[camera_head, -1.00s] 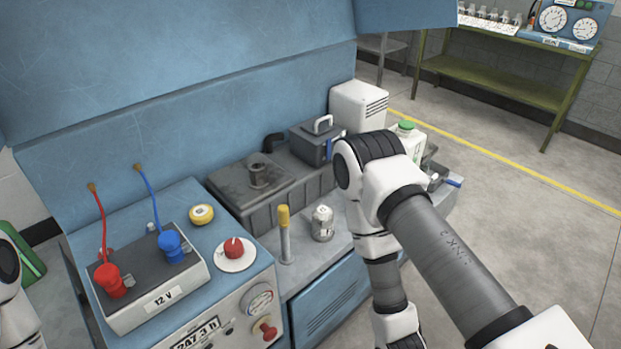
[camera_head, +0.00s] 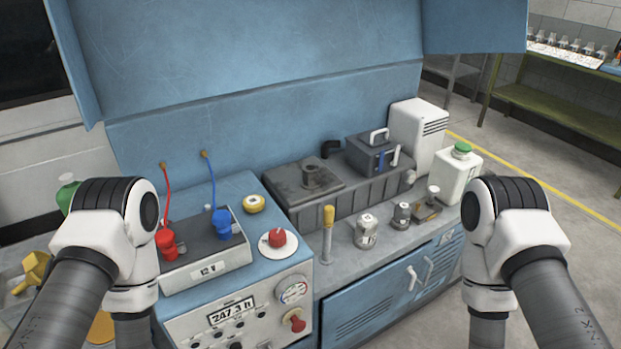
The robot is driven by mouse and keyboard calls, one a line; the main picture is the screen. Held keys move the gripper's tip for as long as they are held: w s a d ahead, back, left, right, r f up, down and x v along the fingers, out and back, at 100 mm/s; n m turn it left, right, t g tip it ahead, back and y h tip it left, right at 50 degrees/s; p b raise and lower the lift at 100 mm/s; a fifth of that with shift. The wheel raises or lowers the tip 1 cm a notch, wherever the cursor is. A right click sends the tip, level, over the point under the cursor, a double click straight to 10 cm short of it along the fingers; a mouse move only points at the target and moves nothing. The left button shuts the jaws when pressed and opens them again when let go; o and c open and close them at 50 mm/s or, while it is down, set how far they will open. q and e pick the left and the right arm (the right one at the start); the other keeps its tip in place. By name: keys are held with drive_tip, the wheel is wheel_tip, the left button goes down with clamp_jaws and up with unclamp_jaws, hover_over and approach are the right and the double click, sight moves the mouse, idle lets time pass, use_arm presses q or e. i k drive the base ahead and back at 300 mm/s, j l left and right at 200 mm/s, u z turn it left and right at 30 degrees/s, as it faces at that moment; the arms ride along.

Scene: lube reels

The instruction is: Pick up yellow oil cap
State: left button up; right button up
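The yellow oil cap (camera_head: 254,203) is a small round cap with a pale label on top. It sits on the blue console top (camera_head: 238,185), right of the 12 V battery and behind the red knob. Nothing touches it. A dark engine block (camera_head: 350,197) with a short round neck (camera_head: 312,177) stands to the right of the cap. My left arm is at the left of the picture and my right arm at the right, both with links pointing down. Neither gripper shows, so their state is hidden.
The 12 V battery (camera_head: 205,262) has red and blue clamps with upright cables. A red knob (camera_head: 277,241) stands close in front of the cap. A yellow-topped dipstick (camera_head: 328,230), metal canisters (camera_head: 366,231) and a white green-capped jug (camera_head: 455,178) stand on the right bench.

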sight(254, 204)
drive_tip(key=i+l+u, duration=0.2)
drive_tip(key=i+l, duration=0.15)
drive_tip(key=l, duration=0.3)
drive_tip(key=i+l+u, duration=0.1)
drive_tip(key=l, duration=0.25)
drive_tip(key=i+l+u, duration=0.1)
drive_tip(key=l, duration=0.25)
drive_tip(key=i, duration=0.1)
